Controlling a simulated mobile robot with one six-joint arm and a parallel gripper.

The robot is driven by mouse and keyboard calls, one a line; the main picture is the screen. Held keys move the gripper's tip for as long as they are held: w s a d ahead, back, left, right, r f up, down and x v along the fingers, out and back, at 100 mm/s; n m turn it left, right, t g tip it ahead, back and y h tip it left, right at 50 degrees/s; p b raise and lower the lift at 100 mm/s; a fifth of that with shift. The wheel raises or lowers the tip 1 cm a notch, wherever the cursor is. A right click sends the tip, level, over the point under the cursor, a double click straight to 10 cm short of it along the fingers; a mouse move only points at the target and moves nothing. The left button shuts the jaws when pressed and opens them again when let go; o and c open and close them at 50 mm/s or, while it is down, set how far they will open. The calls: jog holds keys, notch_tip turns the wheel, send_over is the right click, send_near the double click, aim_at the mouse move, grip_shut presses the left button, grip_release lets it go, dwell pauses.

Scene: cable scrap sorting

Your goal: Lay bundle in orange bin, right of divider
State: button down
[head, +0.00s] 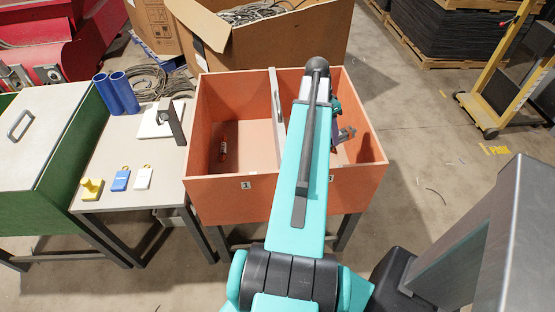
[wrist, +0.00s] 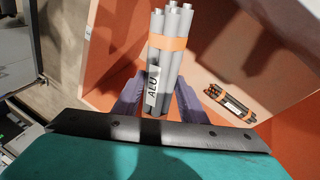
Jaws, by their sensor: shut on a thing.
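The orange bin (head: 215,199) stands on a table in the head view, and a pale divider (head: 276,108) splits it into left and right compartments. My gripper (head: 343,134) is over or in the right compartment, partly behind my arm. In the wrist view my gripper (wrist: 158,97) is shut on a bundle (wrist: 165,68) of light grey rods with orange bands and an ALU label. The held bundle points away from the gripper. I cannot make it out in the head view or tell whether it touches the bin.
A small dark bundle with orange bands (wrist: 230,104) lies inside the bin. A small red and dark item (head: 222,150) lies in the left compartment. A side table (head: 105,190) at left holds blue cylinders (head: 118,93) and small blocks. A cardboard box of cable (head: 270,42) stands behind.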

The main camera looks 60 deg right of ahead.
notch_tip(320, 180, down, 8)
jog(key=b, duration=0.2)
jog(key=shift+w, duration=0.35)
